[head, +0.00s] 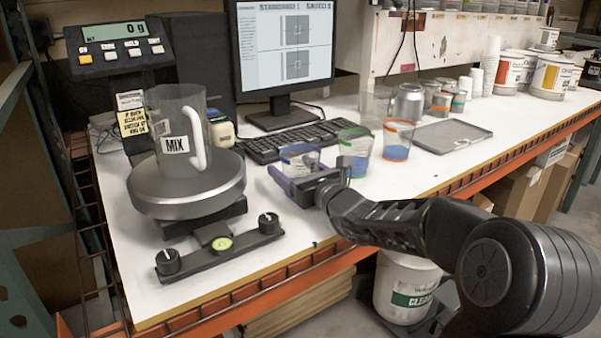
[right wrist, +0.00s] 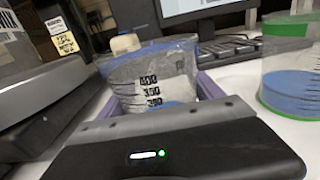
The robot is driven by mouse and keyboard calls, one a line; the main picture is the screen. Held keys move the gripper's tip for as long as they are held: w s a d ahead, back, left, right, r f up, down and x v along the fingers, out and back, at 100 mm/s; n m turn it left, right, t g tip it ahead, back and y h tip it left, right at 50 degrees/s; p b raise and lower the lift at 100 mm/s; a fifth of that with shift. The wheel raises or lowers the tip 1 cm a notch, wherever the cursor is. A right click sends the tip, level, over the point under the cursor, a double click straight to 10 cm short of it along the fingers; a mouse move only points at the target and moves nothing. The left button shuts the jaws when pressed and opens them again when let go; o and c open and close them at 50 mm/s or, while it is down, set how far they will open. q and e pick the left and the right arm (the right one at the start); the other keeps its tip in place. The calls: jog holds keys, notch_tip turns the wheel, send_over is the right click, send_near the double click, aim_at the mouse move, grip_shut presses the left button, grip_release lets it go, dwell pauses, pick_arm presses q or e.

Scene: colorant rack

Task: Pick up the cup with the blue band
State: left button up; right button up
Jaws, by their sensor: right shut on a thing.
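The cup with the blue band (head: 299,157) is a clear cup on the white table, in front of the keyboard. My right gripper (head: 300,179) reaches it from the near side and is shut on it. In the right wrist view the cup (right wrist: 155,72) stands between the purple fingers, with printed volume marks and a little blue liquid low inside. The gripper body hides its base, so I cannot tell whether it touches the table. My left gripper is not in view.
A green-banded cup (head: 355,150) and an orange-banded cup (head: 397,139), both with blue liquid, stand to the right. A scale (head: 187,188) bearing the MIX pitcher (head: 181,120) stands left. The keyboard (head: 300,138) lies behind. A grey tray (head: 452,134) lies farther right.

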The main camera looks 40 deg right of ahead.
jog(key=c, duration=0.6)
jog(key=shift+o, duration=0.2)
jog(key=shift+r, duration=0.2)
notch_tip(320, 180, up, 10)
jog(key=p, duration=0.2)
jog(key=shift+f, duration=0.2)
dwell(0.3)
dwell(0.7)
